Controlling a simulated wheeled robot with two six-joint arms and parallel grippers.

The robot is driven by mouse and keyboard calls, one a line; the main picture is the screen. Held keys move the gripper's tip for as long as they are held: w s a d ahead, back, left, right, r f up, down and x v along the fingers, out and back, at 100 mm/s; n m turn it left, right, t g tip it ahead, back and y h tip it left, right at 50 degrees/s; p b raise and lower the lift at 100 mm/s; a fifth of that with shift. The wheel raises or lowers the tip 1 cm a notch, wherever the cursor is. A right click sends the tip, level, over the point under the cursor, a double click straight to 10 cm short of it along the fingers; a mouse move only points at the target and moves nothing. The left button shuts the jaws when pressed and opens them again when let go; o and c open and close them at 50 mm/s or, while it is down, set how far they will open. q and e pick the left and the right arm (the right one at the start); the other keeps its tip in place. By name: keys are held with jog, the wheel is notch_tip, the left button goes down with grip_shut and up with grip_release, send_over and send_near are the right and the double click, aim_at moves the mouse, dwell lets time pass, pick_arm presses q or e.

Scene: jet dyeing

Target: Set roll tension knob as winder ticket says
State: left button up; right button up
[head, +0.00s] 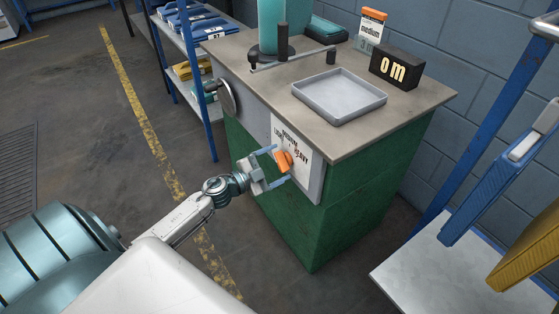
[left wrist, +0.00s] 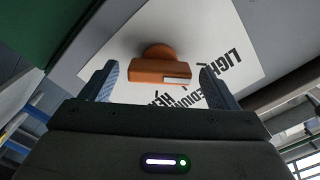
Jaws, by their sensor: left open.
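The orange roll tension knob (head: 284,160) sits on a white label plate (head: 305,157) on the front of the green cabinet. The plate reads LIGHT, MEDIUM and HEAVY. In the left wrist view the knob (left wrist: 150,70) is a bar with a white mark near its right end; the lettering appears upside down. My left gripper (head: 281,165) is open, its fingers on either side of the knob with gaps visible in the wrist view. A card with an orange top (head: 373,24) stands at the back of the cabinet; its small print is unreadable. My right gripper is out of view.
Blue-framed shelves stand behind left and at right.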

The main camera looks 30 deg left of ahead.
pick_arm(q)
jog(key=shift+x, duration=0.75)
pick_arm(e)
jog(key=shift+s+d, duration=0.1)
pick_arm(q)
jog(key=shift+c, duration=0.4)
jog(key=c, duration=0.9)
